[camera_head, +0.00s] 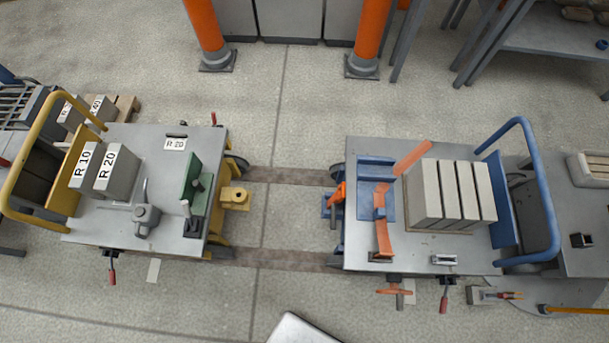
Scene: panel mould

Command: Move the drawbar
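Two carts stand on floor rails with a gap between them. The right cart (375,257) has a blue plate (372,203) on its deck. An orange bar (382,222) lies over this plate, running toward the deck's front edge. A paler orange bar (412,157) slants up and right from near the plate's right side. An orange part (337,196) sits at the cart's left end, facing a yellow coupling block (235,199) on the left cart (140,222). I cannot tell for certain which orange piece is the drawbar. My gripper does not show.
Grey blocks (424,197) stand on the right cart beside the orange bars. A blue handrail (547,205) rises at its right end. The left cart carries labelled blocks (118,172) and a green fixture (193,197). Orange posts (205,25) stand behind. Floor between the carts is clear.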

